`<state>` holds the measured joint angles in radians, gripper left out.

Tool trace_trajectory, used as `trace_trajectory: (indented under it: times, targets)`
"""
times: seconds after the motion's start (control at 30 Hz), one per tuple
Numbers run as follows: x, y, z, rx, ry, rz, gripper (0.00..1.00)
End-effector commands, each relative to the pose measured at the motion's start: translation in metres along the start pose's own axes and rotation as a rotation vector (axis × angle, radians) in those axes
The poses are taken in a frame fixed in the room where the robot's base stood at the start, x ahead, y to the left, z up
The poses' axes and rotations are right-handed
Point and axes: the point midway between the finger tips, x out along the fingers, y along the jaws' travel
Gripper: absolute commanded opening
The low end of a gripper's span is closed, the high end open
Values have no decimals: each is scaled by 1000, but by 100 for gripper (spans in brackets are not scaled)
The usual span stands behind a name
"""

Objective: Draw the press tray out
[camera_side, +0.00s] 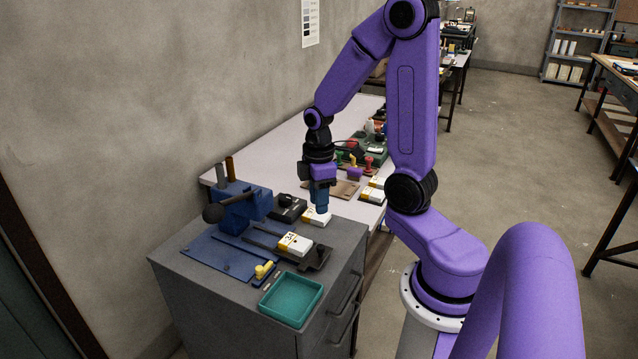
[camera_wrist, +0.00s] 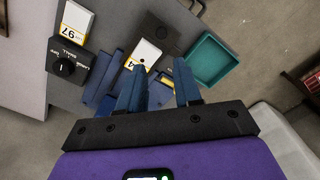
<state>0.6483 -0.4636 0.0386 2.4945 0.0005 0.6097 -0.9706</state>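The dark press tray (camera_side: 317,259) lies on the cabinet top, with a white block (camera_side: 295,244) with a yellow band on it. In the wrist view the tray (camera_wrist: 162,35) and the white block (camera_wrist: 143,54) show just beyond my fingers. The blue press (camera_side: 238,207), with a black ball-ended lever (camera_side: 213,213), stands behind the tray on a blue base plate (camera_side: 228,259). My gripper (camera_side: 321,208) points down above the cabinet's back edge, beside the tray and apart from it. In the wrist view its two blue fingers (camera_wrist: 160,77) are apart, with nothing held between them.
A teal open tray (camera_side: 291,300) sits at the front corner, near a yellow piece (camera_side: 264,269). A black dial box (camera_side: 288,208) and a white numbered block (camera_side: 315,217) stand near my gripper. A bench (camera_side: 268,153) with several items adjoins the cabinet.

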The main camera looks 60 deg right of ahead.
Motion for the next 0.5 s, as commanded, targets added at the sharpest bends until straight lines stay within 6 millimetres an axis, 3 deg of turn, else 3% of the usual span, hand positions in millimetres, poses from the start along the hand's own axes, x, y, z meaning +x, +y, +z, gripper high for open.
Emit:
trace_trajectory:
  times: [0.2,0.5]
  targets:
    - [-28,1,0,0,2,3,34]
    - [-40,0,0,0,0,0,34]
